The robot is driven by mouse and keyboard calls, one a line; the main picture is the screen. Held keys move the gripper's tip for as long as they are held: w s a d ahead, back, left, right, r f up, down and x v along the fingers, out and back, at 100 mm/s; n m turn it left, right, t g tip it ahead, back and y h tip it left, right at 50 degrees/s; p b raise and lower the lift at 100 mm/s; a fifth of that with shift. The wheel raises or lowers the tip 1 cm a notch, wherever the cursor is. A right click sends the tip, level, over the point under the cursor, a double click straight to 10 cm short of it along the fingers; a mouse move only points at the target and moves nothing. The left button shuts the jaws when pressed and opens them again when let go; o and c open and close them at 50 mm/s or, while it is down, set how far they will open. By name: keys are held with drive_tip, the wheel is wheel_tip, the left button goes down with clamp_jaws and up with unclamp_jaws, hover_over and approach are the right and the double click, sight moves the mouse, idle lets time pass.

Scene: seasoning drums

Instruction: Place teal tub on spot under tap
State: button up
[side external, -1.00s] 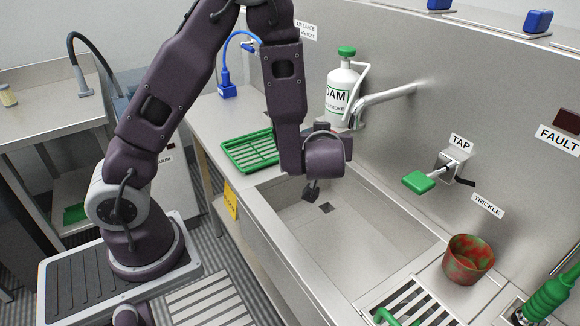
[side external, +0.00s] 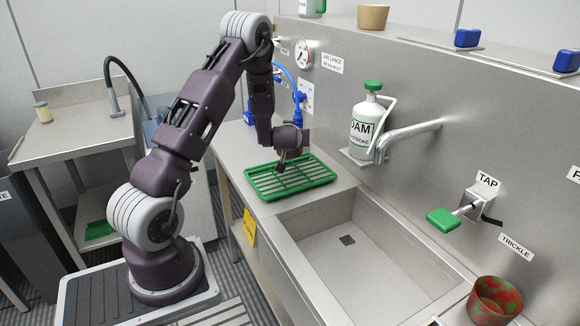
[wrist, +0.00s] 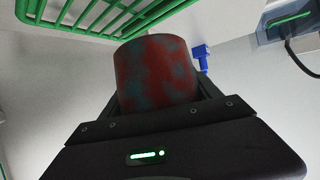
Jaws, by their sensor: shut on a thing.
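In the wrist view a tub (wrist: 155,75), mottled dull red with teal patches, sits between my fingers. My gripper (side external: 281,166) is shut on it, over the green rack on the counter; in the side view the tub is mostly hidden behind my wrist. I cannot tell whether it is clear of the rack. The curved tap spout (side external: 408,133) reaches out from the back wall. The TAP label (side external: 488,180) is above a green lever (side external: 443,217). No marked spot shows under the spout.
The green rack (side external: 331,178) also shows in the wrist view (wrist: 85,15). The empty sink (side external: 375,262) lies to its right. A white bottle (side external: 365,128) with a green cap stands by the spout. Another red-and-green tub (side external: 496,300) stands at the lower right.

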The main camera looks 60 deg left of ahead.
sight(289, 158)
wheel_tip(289, 158, down, 7)
drive_tip(key=shift+r, duration=0.1)
drive_tip(key=o, duration=1.4)
drive_tip(key=shift+d+r, duration=0.15)
drive_tip(key=shift+d, duration=0.15)
drive_tip(key=v, duration=1)
drive_tip(key=shift+s+d, duration=0.1)
drive_tip(key=shift+d, duration=0.05)
drive_tip(key=shift+o, duration=0.4)
drive_tip(key=shift+s+d+r, duration=0.3)
drive_tip(key=shift+d, duration=0.1)
